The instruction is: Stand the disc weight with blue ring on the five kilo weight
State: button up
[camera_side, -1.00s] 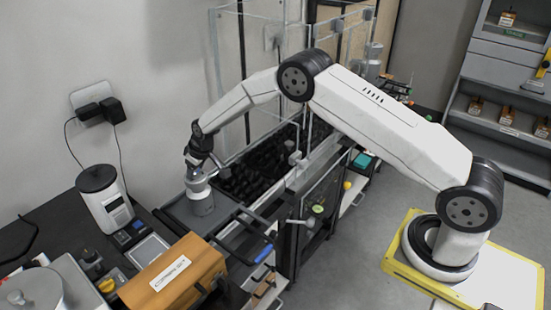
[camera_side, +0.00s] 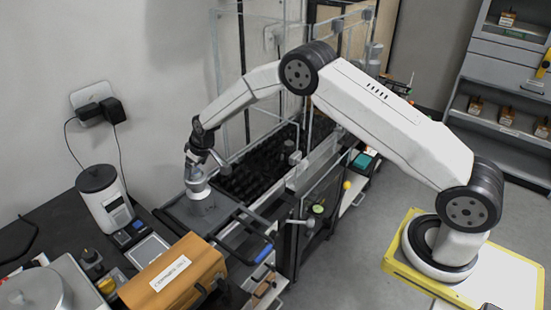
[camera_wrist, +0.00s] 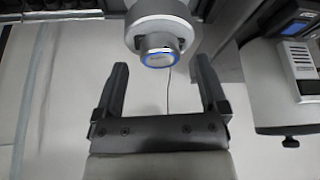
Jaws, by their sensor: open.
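The disc weight with blue ring (camera_wrist: 158,57) shows in the wrist view, its round end and bright blue ring facing the camera. A larger pale, rounded weight (camera_wrist: 157,22) is directly behind it and seems to bear it; this looks like the five kilo weight, but no marking is readable. My gripper (camera_wrist: 162,66) is open, with one finger on each side of the disc weight and visible gaps between. In the side view my gripper (camera_side: 197,158) is just above a silver weight (camera_side: 197,187) at the dark tray; the contact between the two weights is too small to tell.
A dark tray (camera_side: 178,213) lies under the silver weight. A tan box (camera_side: 170,277) and a white canister (camera_side: 104,200) stand at the left. A glass enclosure (camera_side: 232,75) rises close behind my gripper. A blue-ended handle (camera_side: 264,254) is at the front right.

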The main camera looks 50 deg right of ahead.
jog(key=v, duration=1)
jog(key=shift+r, duration=0.3)
jog(key=shift+s, duration=0.1)
jog(key=s+d+r+m+g, duration=0.1)
jog(key=s, duration=1.4)
jog(key=s+d+r+m+g, duration=0.1)
jog(key=s+d, duration=0.1)
jog(key=s, duration=1.4)
jog(key=shift+s+h, duration=0.3)
jog(key=shift+h, duration=0.1)
jog(key=shift+c, duration=0.2)
